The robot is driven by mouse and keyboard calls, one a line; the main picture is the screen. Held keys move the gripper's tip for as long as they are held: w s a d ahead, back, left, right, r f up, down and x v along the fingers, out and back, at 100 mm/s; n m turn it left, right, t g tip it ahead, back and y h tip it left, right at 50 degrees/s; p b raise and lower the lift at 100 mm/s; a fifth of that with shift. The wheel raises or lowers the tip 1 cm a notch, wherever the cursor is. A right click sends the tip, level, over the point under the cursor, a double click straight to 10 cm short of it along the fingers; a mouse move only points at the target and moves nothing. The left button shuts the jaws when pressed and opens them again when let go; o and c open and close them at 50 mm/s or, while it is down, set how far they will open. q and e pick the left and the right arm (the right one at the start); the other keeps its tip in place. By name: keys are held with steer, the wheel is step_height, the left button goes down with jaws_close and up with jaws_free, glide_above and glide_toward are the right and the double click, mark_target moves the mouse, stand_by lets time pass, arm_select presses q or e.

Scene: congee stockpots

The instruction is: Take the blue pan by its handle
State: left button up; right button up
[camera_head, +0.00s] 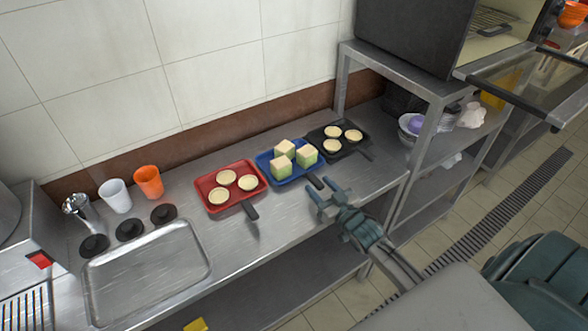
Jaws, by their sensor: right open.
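The blue pan (266,172) is a small square pan on the steel counter, between a red pan and a black pan. It holds three green-and-cream cubes (282,167). Its dark handle (314,181) points toward the lower right, toward the counter's front edge. My right gripper (318,194) reaches in from the lower right and is open, its fingertips just in front of the end of that handle. I cannot tell whether they touch it; nothing shows held between the fingers. My left gripper is not in the view.
The red pan (211,198) and the black pan (358,148) each hold three round pale pieces and flank the blue pan closely. A metal tray (150,270), white cup (116,196) and orange cup (149,182) stand left. A steel shelf (419,120) rises right. Counter front is mostly clear.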

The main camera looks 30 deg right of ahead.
mark_target(309, 175)
steer(key=shift+w, duration=0.7)
steer(key=shift+w+r+p, duration=0.3)
steer(key=shift+w+p, duration=0.15)
steer(key=shift+p, duration=0.3)
steer(key=shift+w+a+f+p, duration=0.1)
steer(key=shift+w+f+p, duration=0.15)
steer(key=shift+w+p, duration=0.3)
jaws_close()
